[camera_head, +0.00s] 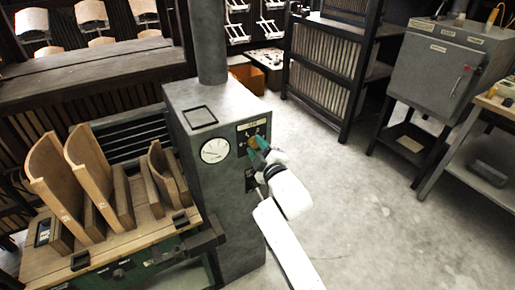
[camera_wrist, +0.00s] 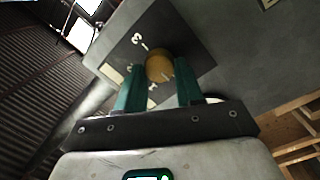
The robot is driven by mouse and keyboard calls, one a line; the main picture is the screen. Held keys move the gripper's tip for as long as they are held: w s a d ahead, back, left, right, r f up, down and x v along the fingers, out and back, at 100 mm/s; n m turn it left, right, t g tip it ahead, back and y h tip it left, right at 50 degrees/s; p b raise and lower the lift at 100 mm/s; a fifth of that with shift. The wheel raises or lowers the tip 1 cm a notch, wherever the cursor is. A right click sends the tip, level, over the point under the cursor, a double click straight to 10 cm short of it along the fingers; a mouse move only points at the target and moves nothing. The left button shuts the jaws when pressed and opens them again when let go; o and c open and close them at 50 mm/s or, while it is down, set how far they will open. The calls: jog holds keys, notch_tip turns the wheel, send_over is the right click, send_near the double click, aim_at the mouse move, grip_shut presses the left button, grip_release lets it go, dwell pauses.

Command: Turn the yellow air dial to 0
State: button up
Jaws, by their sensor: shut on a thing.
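The yellow air dial (camera_wrist: 159,66) is a round knob on a dark plate on the grey machine cabinet. In the head view the dial (camera_head: 253,143) sits on the cabinet's front, right of a white round gauge. My gripper (camera_head: 258,152) reaches it from the lower right. In the wrist view my gripper's green fingers (camera_wrist: 160,80) are on either side of the dial, shut on it. Pale numerals show on the plate, a 3 among them. A light pointer mark is on the dial, but I cannot tell which number it points at.
A wooden bench (camera_head: 120,237) with curved wooden pieces stands left of the grey cabinet (camera_head: 232,215). A dark shelf rack (camera_head: 322,68) and a grey metal box on a stand (camera_head: 440,68) are behind to the right. The concrete floor (camera_head: 370,200) at right is clear.

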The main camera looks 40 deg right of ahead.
jog(key=shift+f, duration=0.15)
jog(key=o, duration=1)
jog(key=shift+o, duration=0.2)
jog(key=v, duration=1.1)
jog(key=shift+b, duration=0.45)
jog(key=shift+w, duration=0.1)
jog(key=s+a+f+m+g+y, duration=0.3)
jog(key=s+a+f+m+g, duration=0.2)
jog(key=s+f+g, duration=0.6)
jog(key=s+a+f+m+g+y, duration=0.1)
jog(key=s+a+f+g, duration=0.1)
jog(key=s, duration=0.4)
jog(key=s+a+f+m+g+y, duration=0.1)
jog(key=s+a+f+g+y, duration=0.1)
jog(key=s+a+f, duration=0.3)
jog(key=s+a, duration=0.1)
jog(key=s, duration=0.1)
jog(key=shift+s+m+g+p, duration=0.3)
jog(key=shift+g+p, duration=0.05)
jog(key=shift+g, duration=0.05)
